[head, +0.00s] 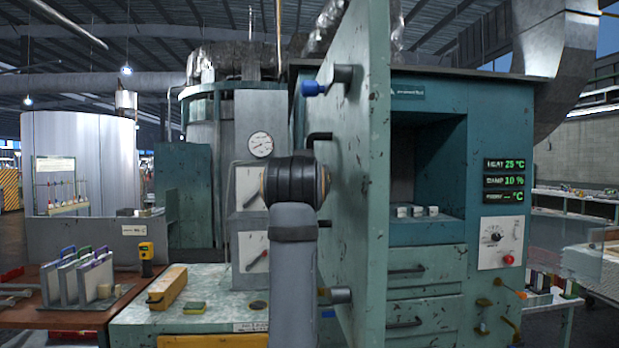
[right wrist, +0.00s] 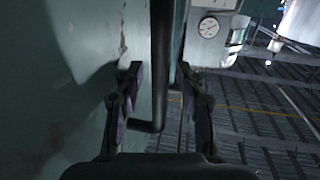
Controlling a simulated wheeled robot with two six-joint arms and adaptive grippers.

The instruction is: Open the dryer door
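The dryer (head: 440,102) stands at the centre right in the head view. Its green door (head: 362,190) is swung open, seen nearly edge-on, and the dark chamber (head: 415,165) shows beside it. The black bar handle (head: 319,137) is on the door's left face, its middle hidden behind my arm. In the right wrist view the handle (right wrist: 161,40) runs between the two fingers of my right gripper (right wrist: 160,72). The fingers are apart, with small gaps to the bar. My right gripper is hidden in the head view. My left gripper is in neither view.
Blue-tipped latch fittings (head: 315,88) stick out from the door. A worktable (head: 215,308) with a yellow block (head: 167,288) stands left of the door. A rack of panels (head: 78,276) is farther left. Small white pieces (head: 417,211) sit in the chamber.

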